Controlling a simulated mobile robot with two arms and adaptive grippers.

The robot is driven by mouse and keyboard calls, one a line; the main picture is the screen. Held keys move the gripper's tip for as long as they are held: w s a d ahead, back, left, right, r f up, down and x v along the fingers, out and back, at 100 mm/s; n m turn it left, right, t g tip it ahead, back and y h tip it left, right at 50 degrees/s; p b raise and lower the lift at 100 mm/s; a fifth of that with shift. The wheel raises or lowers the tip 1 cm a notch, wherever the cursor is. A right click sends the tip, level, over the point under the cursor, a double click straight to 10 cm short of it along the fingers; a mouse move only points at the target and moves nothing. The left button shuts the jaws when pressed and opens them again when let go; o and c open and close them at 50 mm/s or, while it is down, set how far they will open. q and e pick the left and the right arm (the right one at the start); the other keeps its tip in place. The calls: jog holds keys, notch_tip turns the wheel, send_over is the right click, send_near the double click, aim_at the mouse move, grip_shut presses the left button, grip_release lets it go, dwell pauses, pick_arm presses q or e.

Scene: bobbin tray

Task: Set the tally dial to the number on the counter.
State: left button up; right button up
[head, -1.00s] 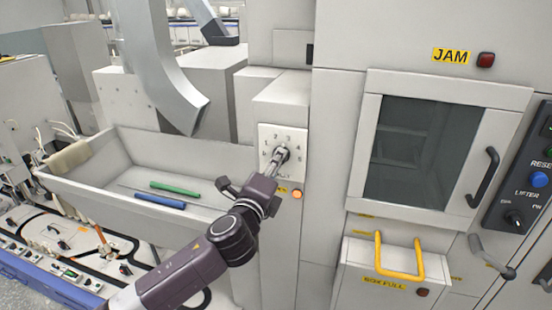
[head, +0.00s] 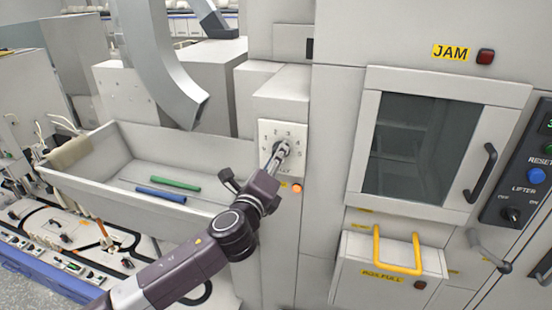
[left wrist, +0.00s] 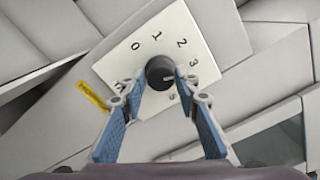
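The tally dial is a dark round knob (left wrist: 160,71) on a white number plate (left wrist: 118,62). In the left wrist view the plate appears tilted, with 0, 1, 2 and 3 readable; a finger covers part of the scale. A pale mark on the knob points right, toward the covered part past the 3. My left gripper (left wrist: 161,78) has one blue-padded finger on each side of the knob, close against it, and appears shut on it. In the head view the left gripper (head: 280,152) is at the plate (head: 292,130). No counter number is readable. My right gripper is not in view.
A grey trough (head: 110,195) with a green bar (head: 176,184) and a blue bar (head: 161,196) is at left. An orange lamp (head: 297,188) sits below the plate. A windowed door (head: 372,88), yellow handle (head: 377,250) and control panel (head: 508,190) are at right.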

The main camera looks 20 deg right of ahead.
pick_arm(q)
jog(key=shift+o, duration=1.4)
jog(key=v, duration=1.2)
